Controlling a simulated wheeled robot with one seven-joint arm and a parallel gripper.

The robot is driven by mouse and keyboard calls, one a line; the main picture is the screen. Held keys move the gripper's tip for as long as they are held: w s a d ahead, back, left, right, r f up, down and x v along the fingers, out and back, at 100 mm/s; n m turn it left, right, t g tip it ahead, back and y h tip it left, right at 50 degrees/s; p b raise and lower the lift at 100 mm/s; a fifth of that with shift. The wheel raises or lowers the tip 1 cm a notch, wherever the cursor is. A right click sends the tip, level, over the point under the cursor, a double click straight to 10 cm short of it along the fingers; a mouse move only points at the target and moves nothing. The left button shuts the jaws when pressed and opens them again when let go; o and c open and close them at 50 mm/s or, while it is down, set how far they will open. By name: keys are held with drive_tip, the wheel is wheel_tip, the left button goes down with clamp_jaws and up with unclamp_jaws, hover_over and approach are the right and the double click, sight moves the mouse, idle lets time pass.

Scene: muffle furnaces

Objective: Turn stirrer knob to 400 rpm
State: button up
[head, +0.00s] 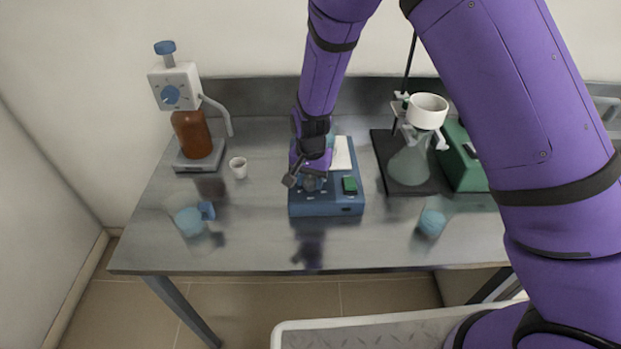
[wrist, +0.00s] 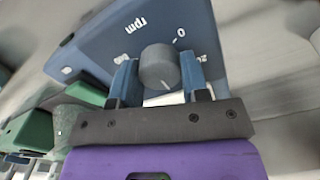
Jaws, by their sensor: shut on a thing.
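The stirrer (head: 327,208) is a blue box with a white top plate, standing on the middle of the metal bench. Its front panel also shows in the wrist view (wrist: 95,50), with "rpm" and "0" printed on it. The stirrer knob (wrist: 159,68) is a dark grey cylinder with a light pointer line. The line faces the lower part of the wrist picture, away from the "0". My gripper (wrist: 158,80) has its two blue fingers on either side of the knob, shut on it. In the head view my gripper (head: 308,180) covers the knob.
A green switch (head: 350,185) sits on the stirrer's panel. A small white cup (head: 238,167) and an amber bottle with a dispenser (head: 192,134) stand left. A flask under a white funnel (head: 427,111) and a green box (head: 461,160) stand right.

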sight(311, 180)
idle(0.4)
drive_tip(key=o, duration=0.9)
wheel_tip(311, 180, up, 11)
drive_tip(key=shift+f, duration=0.1)
drive_tip(key=s+d+r+n+t+y, duration=0.1)
drive_tip(key=s+d+r, duration=0.3)
drive_tip(key=d+r, duration=0.5)
drive_tip(key=s+d+r+n+t+y, duration=0.1)
drive_tip(key=s+d+r, duration=0.3)
drive_tip(key=d+r, duration=0.5)
drive_tip(key=s+d+r+t, duration=0.1)
drive_tip(key=s+d+r, duration=0.2)
drive_tip(key=s, duration=0.3)
drive_tip(key=s+d+r+n+t+h, duration=0.1)
drive_tip(key=s+d+r, duration=0.2)
drive_tip(key=s, duration=0.3)
drive_tip(key=s+d+r+n+t+h, duration=0.1)
drive_tip(key=s+d+r, duration=0.2)
drive_tip(key=s, duration=0.3)
drive_tip(key=shift+s, duration=0.2)
